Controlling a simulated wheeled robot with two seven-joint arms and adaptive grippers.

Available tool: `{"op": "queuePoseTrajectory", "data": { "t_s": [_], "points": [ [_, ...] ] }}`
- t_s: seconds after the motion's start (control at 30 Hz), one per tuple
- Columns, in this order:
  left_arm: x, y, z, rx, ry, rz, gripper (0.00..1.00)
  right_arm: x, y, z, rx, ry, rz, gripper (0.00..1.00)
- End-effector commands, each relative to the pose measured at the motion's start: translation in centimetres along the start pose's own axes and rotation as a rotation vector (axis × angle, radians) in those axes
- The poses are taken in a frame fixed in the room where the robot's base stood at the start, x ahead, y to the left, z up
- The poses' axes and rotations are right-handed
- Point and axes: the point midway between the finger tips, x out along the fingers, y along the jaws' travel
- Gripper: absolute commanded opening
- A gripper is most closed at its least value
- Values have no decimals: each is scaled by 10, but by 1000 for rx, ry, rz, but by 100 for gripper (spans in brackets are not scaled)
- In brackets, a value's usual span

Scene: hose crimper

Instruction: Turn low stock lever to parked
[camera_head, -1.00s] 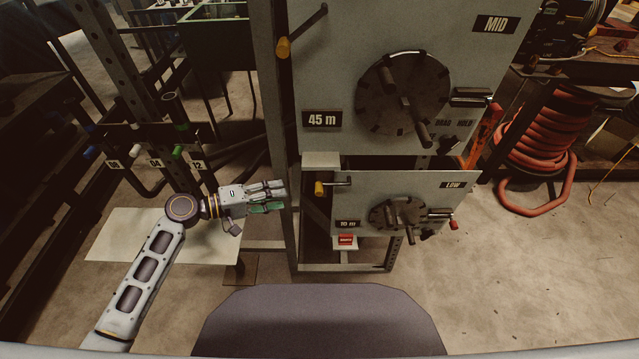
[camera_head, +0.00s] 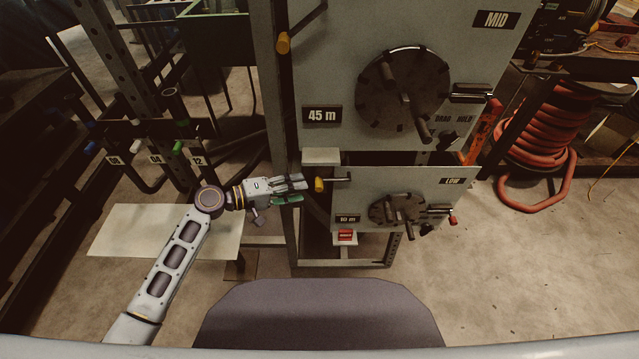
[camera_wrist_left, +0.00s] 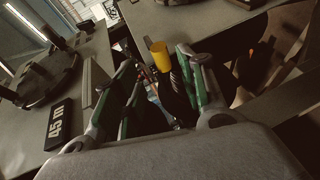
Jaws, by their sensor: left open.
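The low stock lever (camera_head: 334,180) is a short dark bar with a yellow knob (camera_head: 319,185) at its left end. It lies near level at the upper left of the LOW panel (camera_head: 380,182). My left gripper (camera_head: 303,190) is open just left of the knob, its fingers pointing right at it. In the left wrist view the yellow knob (camera_wrist_left: 160,56) shows between and beyond the tips of my left gripper (camera_wrist_left: 157,70). I cannot tell whether a finger touches it. My right gripper is not in view.
The MID panel (camera_head: 330,60), with its big dial (camera_head: 380,90) and a similar yellow-knobbed lever (camera_head: 284,42), stands above. A dark frame post (camera_head: 276,130) rises beside my gripper. A red hose coil (camera_head: 540,140) lies at right. The floor at lower right is clear.

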Motion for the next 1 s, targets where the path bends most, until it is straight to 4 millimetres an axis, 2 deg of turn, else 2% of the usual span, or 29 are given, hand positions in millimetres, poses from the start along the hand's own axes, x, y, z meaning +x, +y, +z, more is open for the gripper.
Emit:
{"op": "queuePoseTrajectory", "data": {
  "t_s": [0.5, 0.7, 1.0],
  "points": [
    [65, 1, -1, 0, 2, 1, 41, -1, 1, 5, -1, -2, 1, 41],
    [78, 0, 0, 0, 1, 0, 41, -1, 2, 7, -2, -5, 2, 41],
    [80, 0, 0, 1, 1, 0, 41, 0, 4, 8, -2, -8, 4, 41]
  ]
}}
